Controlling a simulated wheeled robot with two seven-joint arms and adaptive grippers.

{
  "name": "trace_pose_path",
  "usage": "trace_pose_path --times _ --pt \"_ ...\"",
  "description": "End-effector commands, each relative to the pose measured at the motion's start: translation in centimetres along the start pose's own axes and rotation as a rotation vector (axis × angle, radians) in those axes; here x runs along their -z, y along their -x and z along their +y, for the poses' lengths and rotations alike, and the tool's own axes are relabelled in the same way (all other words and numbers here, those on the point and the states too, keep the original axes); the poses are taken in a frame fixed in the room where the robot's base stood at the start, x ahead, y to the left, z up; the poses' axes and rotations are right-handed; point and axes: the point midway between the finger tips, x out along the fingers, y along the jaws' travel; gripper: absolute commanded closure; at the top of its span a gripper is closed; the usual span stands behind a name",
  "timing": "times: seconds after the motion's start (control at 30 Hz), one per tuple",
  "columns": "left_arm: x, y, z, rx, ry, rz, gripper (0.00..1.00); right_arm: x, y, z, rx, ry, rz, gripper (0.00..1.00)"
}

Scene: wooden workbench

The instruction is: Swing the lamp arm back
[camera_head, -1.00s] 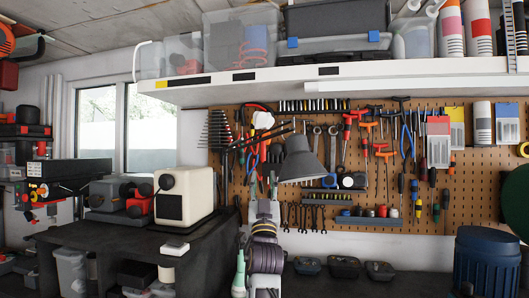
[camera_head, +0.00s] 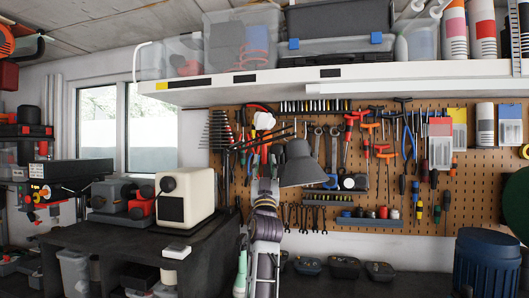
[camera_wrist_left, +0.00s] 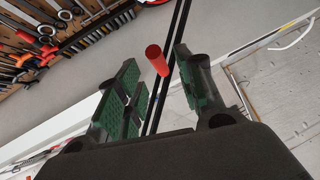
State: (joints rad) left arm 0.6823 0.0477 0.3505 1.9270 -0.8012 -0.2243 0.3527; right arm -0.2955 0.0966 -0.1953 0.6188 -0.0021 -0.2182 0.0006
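The lamp has a dark grey cone shade (camera_head: 303,165) that hangs in front of the pegboard. Its thin black twin-bar arm (camera_head: 262,141) slants up to the right above my left gripper (camera_head: 266,182). In the left wrist view the twin bars (camera_wrist_left: 177,30) run behind the fingers. A red cylindrical handle (camera_wrist_left: 157,60) shows in the gap between the green-padded fingers of the left gripper (camera_wrist_left: 160,88). The fingers are apart, and I see no contact with the handle. In the head view my own gripper and the tools behind make the handle hard to pick out. My right gripper is not in view.
A shelf (camera_head: 400,86) with bins overhangs the pegboard (camera_head: 350,215), which is full of tools. A cream box-shaped machine (camera_head: 184,196) stands on the dark bench at left. Small dark trays (camera_head: 344,268) and a blue bin (camera_head: 487,265) are at right.

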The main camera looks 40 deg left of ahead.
Motion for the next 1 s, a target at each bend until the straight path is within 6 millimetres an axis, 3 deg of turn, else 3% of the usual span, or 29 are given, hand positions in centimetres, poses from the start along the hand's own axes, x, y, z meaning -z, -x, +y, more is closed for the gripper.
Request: trace_pose_path --times 0.2,0.4,0.7,0.87,1.0 --pt "0.1 -2.9 0.0 0.000 -0.002 0.000 0.63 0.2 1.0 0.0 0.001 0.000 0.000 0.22" --pt "0.1 -4.7 0.0 0.000 -0.001 0.001 0.63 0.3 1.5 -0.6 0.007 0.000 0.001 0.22" --pt "0.0 -5.3 0.0 -0.001 0.000 0.000 0.63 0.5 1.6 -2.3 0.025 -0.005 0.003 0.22" --pt "0.0 -5.3 0.0 -0.001 0.000 0.000 0.63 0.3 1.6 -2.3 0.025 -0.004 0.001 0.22" --pt "0.0 -5.3 0.0 -0.001 -0.001 0.000 0.78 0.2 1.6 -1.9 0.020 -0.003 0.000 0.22"
